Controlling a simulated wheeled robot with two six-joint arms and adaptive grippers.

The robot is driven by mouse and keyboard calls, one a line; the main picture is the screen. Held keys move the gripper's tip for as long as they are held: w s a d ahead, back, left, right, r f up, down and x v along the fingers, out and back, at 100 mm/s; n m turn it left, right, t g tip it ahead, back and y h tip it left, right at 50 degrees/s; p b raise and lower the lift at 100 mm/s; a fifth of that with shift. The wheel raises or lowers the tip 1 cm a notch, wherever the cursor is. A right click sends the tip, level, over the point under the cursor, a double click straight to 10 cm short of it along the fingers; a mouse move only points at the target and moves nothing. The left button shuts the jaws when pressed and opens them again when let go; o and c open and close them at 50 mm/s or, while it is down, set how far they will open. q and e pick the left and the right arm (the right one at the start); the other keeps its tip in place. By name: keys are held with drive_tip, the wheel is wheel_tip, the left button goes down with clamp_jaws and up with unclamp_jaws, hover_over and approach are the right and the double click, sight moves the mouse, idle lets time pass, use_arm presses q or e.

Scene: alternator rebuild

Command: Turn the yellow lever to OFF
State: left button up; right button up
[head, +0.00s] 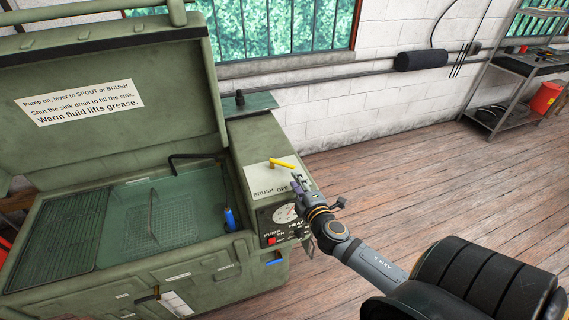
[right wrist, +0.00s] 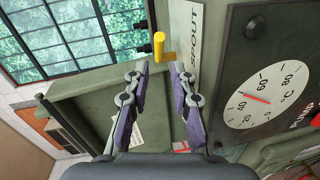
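The yellow lever (head: 282,163) sits on a white label plate (head: 262,178) on top of the green washer's right-hand housing. BRUSH and OFF can be read on the plate in the head view. In the right wrist view the lever (right wrist: 158,48) stands just beyond my fingertips, beside the SPOUT lettering. I cannot tell exactly which mark it points at. My right gripper (head: 298,181) is beside the lever, at its lower right in the head view. In the wrist view its fingers (right wrist: 158,72) are apart with nothing between them. My left gripper is not in view.
The washer's raised lid (head: 110,110) stands at the left above the open sink (head: 165,215). A temperature dial (head: 285,213) and a red pump switch (head: 271,240) are on the housing front. A blue-handled brush (head: 229,219) is in the sink. Floor to the right is clear.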

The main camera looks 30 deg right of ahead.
sight(286, 165)
drive_tip(key=shift+w+d+r, duration=0.1)
drive_tip(key=shift+w+r, duration=0.1)
drive_tip(key=shift+w, duration=0.1)
drive_tip(key=p+x, duration=0.2)
drive_tip(key=x, duration=0.1)
drive_tip(key=shift+w+r, duration=0.15)
drive_tip(key=shift+w, duration=0.05)
drive_tip(key=x, duration=0.3)
drive_tip(key=p+x, duration=0.1)
drive_tip(key=x, duration=0.1)
drive_tip(key=shift+f, duration=0.3)
drive_tip(key=shift+w+d+f, duration=0.15)
drive_tip(key=shift+w, duration=0.35)
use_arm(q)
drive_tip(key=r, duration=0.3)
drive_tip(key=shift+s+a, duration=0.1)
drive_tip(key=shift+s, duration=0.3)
use_arm(e)
clamp_jaws()
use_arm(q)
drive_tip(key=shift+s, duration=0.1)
